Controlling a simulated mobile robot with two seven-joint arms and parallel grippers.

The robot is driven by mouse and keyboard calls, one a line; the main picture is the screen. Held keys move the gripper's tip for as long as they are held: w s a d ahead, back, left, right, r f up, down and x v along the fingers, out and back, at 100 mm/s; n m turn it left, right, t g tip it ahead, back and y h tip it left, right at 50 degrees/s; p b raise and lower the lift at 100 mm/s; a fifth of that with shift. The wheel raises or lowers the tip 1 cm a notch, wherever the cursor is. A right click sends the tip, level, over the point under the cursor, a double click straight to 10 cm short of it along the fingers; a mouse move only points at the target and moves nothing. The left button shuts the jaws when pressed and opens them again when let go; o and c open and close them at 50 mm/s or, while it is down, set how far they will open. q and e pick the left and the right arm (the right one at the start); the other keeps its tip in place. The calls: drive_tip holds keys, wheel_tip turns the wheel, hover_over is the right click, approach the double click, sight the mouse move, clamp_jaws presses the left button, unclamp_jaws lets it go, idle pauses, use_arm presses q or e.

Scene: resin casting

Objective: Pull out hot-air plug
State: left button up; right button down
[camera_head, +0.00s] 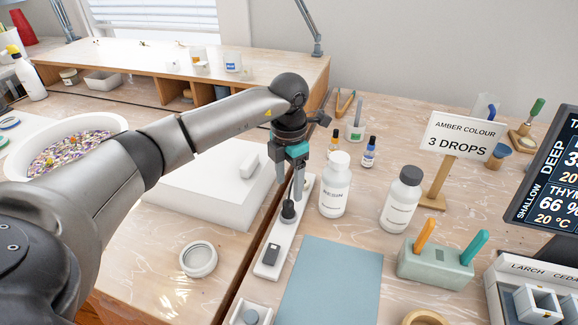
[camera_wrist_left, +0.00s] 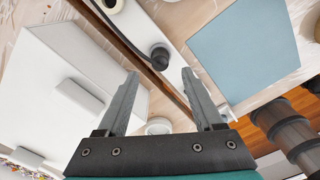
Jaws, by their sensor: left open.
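A black plug (camera_head: 288,210) with a dark cord stands in a long white power strip (camera_head: 264,269) in the middle of the table. It also shows in the left wrist view (camera_wrist_left: 160,53), just beyond the fingertips. My left gripper (camera_head: 284,206) points down over the strip with its fingers apart, one on each side of the plug in the head view. In the left wrist view its open fingers (camera_wrist_left: 160,74) have nothing clamped between them. Whether a finger touches the plug I cannot tell. My right gripper is in neither view.
A white resin bottle (camera_head: 334,190) and a dark-capped bottle (camera_head: 401,203) stand right of the strip. A blue-grey mat (camera_head: 333,284) lies in front of them.

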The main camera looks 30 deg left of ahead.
sight(289, 202)
use_arm(q)
wheel_tip(289, 202, down, 6)
drive_tip(key=shift+r+b, duration=0.15)
drive_tip(key=shift+b, duration=0.4)
drive_tip(key=shift+f, duration=0.4)
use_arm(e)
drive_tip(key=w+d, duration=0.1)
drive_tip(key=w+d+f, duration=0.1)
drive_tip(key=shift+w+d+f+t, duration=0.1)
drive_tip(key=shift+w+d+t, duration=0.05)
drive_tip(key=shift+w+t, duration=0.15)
use_arm(q)
drive_tip(key=c, duration=0.7)
clamp_jaws()
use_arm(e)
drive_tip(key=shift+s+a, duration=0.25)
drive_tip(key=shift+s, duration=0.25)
